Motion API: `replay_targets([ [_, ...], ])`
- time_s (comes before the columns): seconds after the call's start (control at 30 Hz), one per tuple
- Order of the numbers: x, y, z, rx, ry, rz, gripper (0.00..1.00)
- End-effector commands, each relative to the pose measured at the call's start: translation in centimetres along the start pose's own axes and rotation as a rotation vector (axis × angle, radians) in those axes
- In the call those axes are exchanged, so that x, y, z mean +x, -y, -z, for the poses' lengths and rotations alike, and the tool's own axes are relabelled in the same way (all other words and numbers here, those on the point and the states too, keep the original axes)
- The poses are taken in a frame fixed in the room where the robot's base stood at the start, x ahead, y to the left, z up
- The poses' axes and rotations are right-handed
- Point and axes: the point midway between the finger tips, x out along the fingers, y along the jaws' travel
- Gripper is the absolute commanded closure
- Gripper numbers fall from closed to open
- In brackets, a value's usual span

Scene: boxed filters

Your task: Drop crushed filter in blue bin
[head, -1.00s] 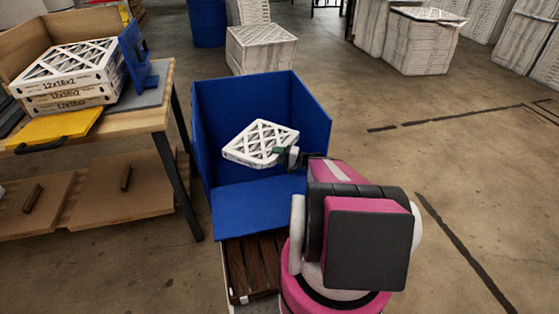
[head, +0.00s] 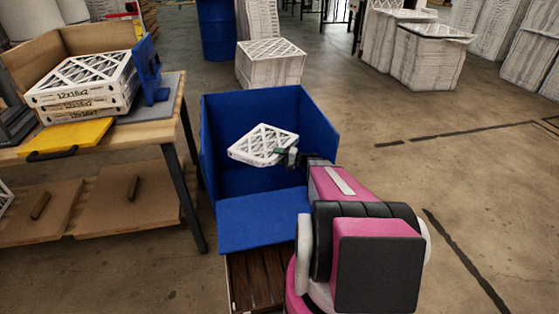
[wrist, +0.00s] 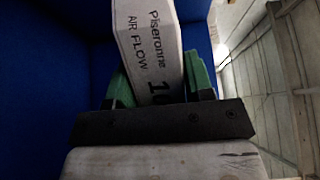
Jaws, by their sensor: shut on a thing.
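A white framed filter with a lattice face (head: 262,145) is held at its right end by my gripper (head: 287,157), over the opening of the blue bin (head: 262,218). The bin has tall back and side walls and a lower front. The wrist view shows the filter's printed edge (wrist: 150,45) between the green finger pads of my gripper (wrist: 160,85). The pads are shut on it. Blue bin wall fills the left of that view. I cannot tell how far the filter is above the bin floor, or whether it is crushed.
A wooden table (head: 165,125) at left carries stacked filters (head: 85,85) and a yellow panel (head: 68,138). A brown slatted pallet (head: 255,280) shows below the bin's front. Large white boxes (head: 270,65) and a blue barrel (head: 217,30) stand behind. Floor at right is clear.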

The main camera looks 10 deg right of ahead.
Motion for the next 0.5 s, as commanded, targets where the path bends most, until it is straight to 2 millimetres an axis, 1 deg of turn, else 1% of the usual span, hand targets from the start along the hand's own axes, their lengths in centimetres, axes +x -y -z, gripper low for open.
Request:
replay_targets([
  [0.03,0.4,-0.2,0.8,-0.001,0.001,0.001,0.79],
  [0.2,1.5,-0.5,2.6,-0.002,0.001,0.001,0.79],
  [0.4,2.3,-0.8,4.2,-0.001,0.001,0.001,0.79],
  [0.5,2.6,-0.9,4.6,-0.001,0.000,0.001,0.79],
])
